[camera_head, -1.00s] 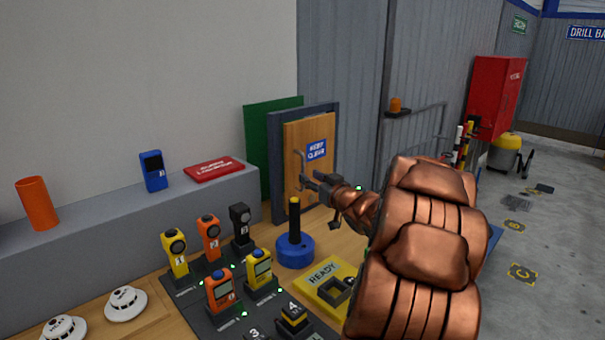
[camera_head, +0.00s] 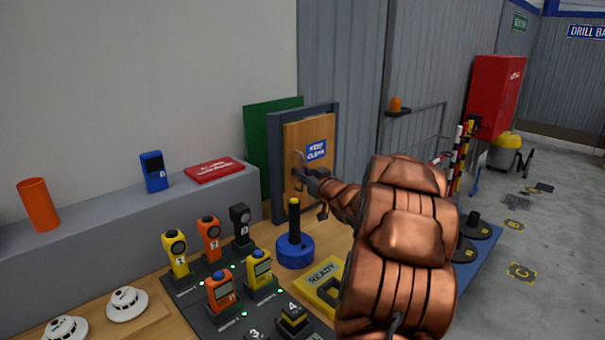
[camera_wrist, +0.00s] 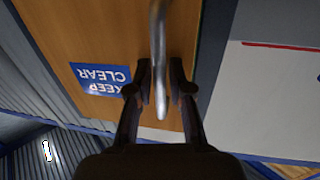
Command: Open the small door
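The small door (camera_head: 310,130) is a wooden panel with a blue "KEEP CLEAR" sign, standing in a dark grey frame (camera_head: 276,170) on the bench. It looks closed. Its silver bar handle (camera_head: 299,162) is on the left side of the panel in the head view. My gripper (camera_head: 305,178) is at the handle. In the wrist view the handle (camera_wrist: 159,45) runs between the two fingers of my gripper (camera_wrist: 160,75), with narrow gaps seeming to show on both sides. The fingers look open around it. My arm hides the door's lower right.
A blue base with a black post (camera_head: 295,245) stands in front of the door. Orange and yellow handheld devices (camera_head: 220,290) stand on a dark mat left of my arm. A yellow "READY" tray (camera_head: 322,280) is partly behind my arm. A green panel (camera_head: 265,130) stands behind the frame.

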